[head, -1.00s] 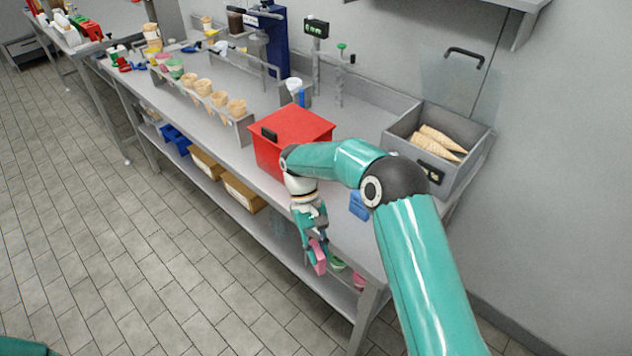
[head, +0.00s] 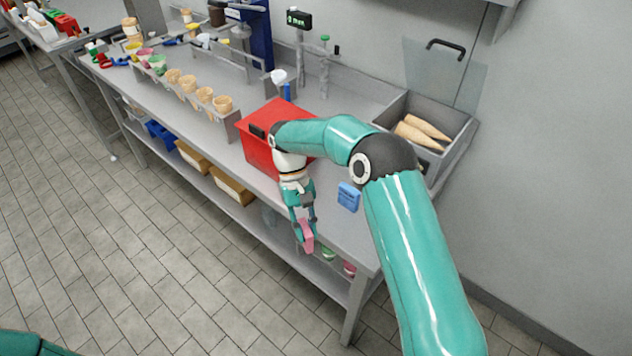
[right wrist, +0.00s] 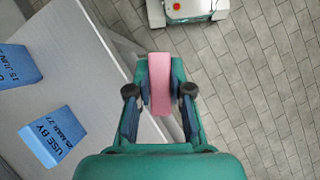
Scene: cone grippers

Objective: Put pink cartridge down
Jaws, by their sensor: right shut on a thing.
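The pink cartridge (head: 306,235) is held in my right gripper (head: 304,228), just off the front edge of the steel counter in the head view. In the right wrist view the cartridge (right wrist: 159,84) sits between the two fingers of the right gripper (right wrist: 159,92), which are shut on its sides. Floor tiles show beyond it, and the counter lies to the left. My left gripper is not in view.
A red box (head: 262,158) stands on the counter (head: 335,236) behind my right arm. A blue use-by block (head: 348,197) sits to its right; two blue blocks show in the wrist view (right wrist: 53,138). Pink and green tubs (head: 349,269) sit on the lower shelf (head: 335,282).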

